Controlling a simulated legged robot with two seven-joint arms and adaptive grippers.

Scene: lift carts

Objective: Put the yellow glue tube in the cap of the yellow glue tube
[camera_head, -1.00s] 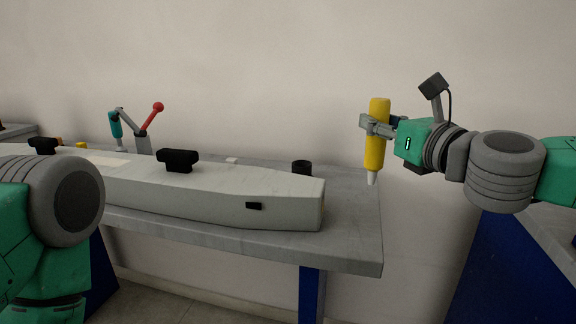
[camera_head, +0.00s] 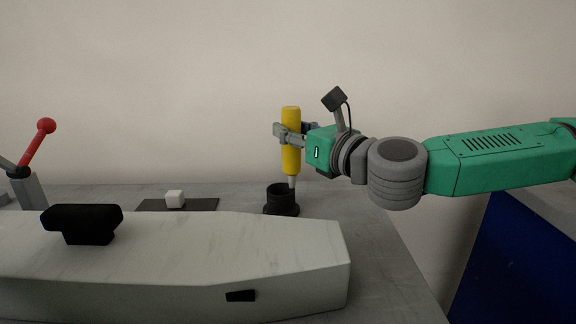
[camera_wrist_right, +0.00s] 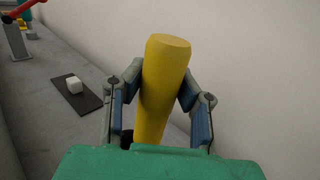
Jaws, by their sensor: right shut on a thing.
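The yellow glue tube (camera_head: 291,152) is upright, with its pale nozzle pointing down. My right gripper (camera_head: 289,134) is shut on its middle. In the right wrist view the yellow tube (camera_wrist_right: 161,88) stands between the two fingers (camera_wrist_right: 160,100). A black round cup-like holder (camera_head: 281,199), likely the cap, stands on the table. The nozzle tip is beside the holder's right rim and seems to overlap it in the picture; I cannot tell if they touch. In the wrist view the holder is mostly hidden behind the tube. My left gripper is not in view.
A long pale workpiece (camera_head: 190,255) with a black handle (camera_head: 82,222) fills the front of the grey table (camera_head: 385,265). A white cube (camera_head: 175,198) sits on a dark plate (camera_head: 206,205) left of the holder.

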